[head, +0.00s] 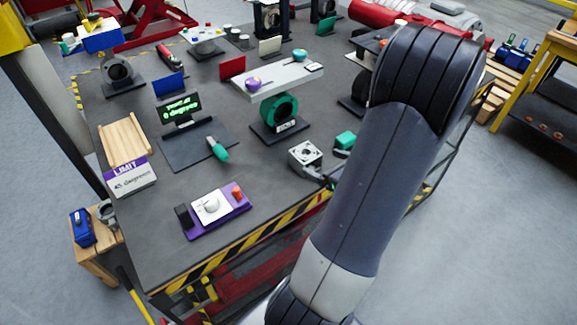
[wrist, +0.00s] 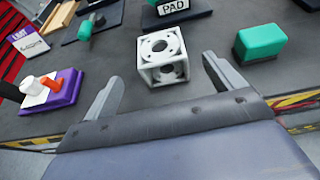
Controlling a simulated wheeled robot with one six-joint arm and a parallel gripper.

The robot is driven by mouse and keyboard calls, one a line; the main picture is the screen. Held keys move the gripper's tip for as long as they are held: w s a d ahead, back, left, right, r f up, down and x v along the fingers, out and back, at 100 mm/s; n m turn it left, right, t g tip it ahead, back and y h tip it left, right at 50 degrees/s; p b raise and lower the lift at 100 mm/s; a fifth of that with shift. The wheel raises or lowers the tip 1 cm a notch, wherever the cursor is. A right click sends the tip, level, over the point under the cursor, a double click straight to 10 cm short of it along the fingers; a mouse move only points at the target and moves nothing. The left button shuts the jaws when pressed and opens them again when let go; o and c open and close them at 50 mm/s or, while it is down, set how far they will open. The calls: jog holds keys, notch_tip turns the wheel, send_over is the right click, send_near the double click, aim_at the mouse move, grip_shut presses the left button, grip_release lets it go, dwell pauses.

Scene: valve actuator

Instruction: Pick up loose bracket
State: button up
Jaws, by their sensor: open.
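The loose bracket appears to be the pale grey cube-shaped block with round openings (head: 305,155), resting on the dark table near its front right edge. In the wrist view the bracket (wrist: 162,57) sits ahead of my gripper (wrist: 162,78), roughly midway between the two spread fingers. The fingers are open and nothing is held. I cannot tell from the wrist view how far the bracket is from the fingertips in depth. In the head view my arm hides most of the gripper; only a dark part shows just right of the bracket.
A green block (wrist: 259,39) lies right of the bracket. A purple base with a white knob and red part (head: 214,209) is to the left. A green ring on a stand (head: 279,117) is behind. Striped tape marks the table's front edge (head: 240,248).

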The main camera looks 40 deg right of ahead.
aim_at(313, 157)
jog(key=x, duration=0.5)
jog(key=shift+w+d+f+p, duration=0.1)
jog(key=shift+d+p, duration=0.05)
jog(key=shift+p, duration=0.15)
jog(key=x, duration=0.1)
jog(key=p+x, duration=0.1)
jog(key=x, duration=0.2)
jog(key=shift+w+r+p, duration=0.2)
jog(key=shift+r+p, duration=0.05)
jog(key=shift+p, duration=0.1)
jog(key=shift+w+f, duration=0.3)
jog(key=shift+w, duration=0.2)
jog(key=shift+c, duration=0.2)
jog(key=shift+d, duration=0.1)
jog(key=c, duration=1.3)
jog(key=shift+c, duration=0.2)
jog(key=shift+r, duration=0.2)
jog(key=shift+r, duration=4.9)
